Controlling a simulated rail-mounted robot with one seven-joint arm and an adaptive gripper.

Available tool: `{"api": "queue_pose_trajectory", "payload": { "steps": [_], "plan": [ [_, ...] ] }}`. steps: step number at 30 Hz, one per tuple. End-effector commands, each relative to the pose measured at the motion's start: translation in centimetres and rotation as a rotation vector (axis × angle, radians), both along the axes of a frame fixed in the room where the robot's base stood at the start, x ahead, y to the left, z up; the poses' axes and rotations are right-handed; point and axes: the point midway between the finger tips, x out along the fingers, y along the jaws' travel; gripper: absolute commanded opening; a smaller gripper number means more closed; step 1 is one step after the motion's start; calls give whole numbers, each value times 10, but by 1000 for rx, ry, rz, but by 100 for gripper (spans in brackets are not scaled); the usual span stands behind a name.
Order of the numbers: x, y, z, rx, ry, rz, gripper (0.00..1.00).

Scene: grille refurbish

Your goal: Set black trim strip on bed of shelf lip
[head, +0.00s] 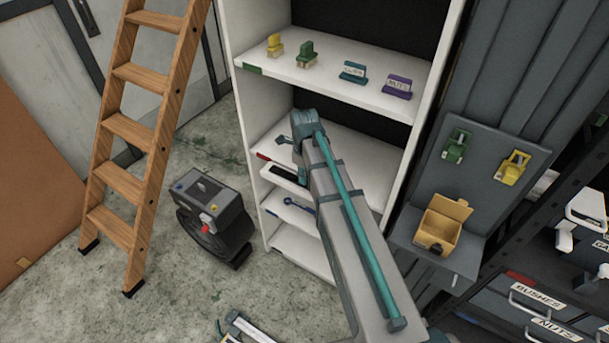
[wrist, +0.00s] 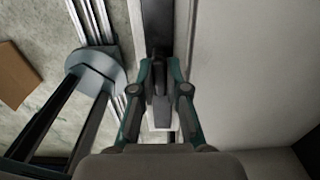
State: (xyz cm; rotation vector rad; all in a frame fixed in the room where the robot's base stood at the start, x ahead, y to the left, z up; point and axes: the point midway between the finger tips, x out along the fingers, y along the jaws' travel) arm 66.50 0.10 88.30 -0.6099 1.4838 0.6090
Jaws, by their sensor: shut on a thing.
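The black trim strip (wrist: 158,28) runs up from between my fingers in the wrist view; in the head view its dark length (head: 281,172) shows at the shelf lip. My arm hides the lip's right part. In the head view my gripper (head: 302,171) is partly hidden.
The shelf above (head: 330,85) holds yellow and green clips, plus teal and purple label holders. A blue tool (head: 300,204) lies on a lower shelf. A wooden ladder (head: 140,130) and a dark machine (head: 212,215) stand left. A bin (head: 440,225) is at right.

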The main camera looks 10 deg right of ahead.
Motion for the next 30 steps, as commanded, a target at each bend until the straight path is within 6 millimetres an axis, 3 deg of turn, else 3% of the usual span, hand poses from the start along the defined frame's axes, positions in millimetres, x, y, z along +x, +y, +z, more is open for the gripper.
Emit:
{"api": "queue_pose_trajectory", "payload": {
  "steps": [22,23,27,30],
  "plan": [
    [0,0,-2,0,0,0,0],
    [0,0,-2,0,0,0,19],
    [0,0,-2,0,0,0,42],
    [0,0,-2,0,0,0,43]
  ]
}}
